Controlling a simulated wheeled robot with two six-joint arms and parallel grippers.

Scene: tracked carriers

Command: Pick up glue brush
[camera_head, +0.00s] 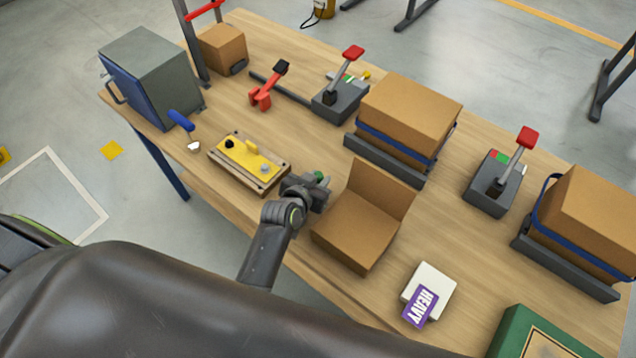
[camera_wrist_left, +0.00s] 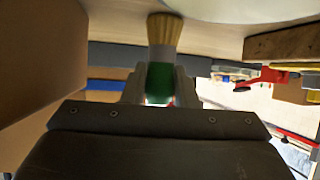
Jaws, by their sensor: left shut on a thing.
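The glue brush shows in the left wrist view with a green handle (camera_wrist_left: 159,80) and pale tan bristles (camera_wrist_left: 165,35). My left gripper (camera_wrist_left: 160,88) is shut on the green handle, with one finger on each side. In the head view my left gripper (camera_head: 316,190) is over the table, between the yellow-topped board and the open cardboard piece. A small green part of the brush (camera_head: 320,176) shows at its fingers; the rest is hidden there. My right gripper is not in view.
The yellow-topped board (camera_head: 229,168) is left of the gripper, and the open cardboard piece (camera_head: 352,228) is close on its right. A strapped box (camera_head: 408,112) stands behind. A white block with a purple HEAVY card (camera_head: 420,307) lies at the front right.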

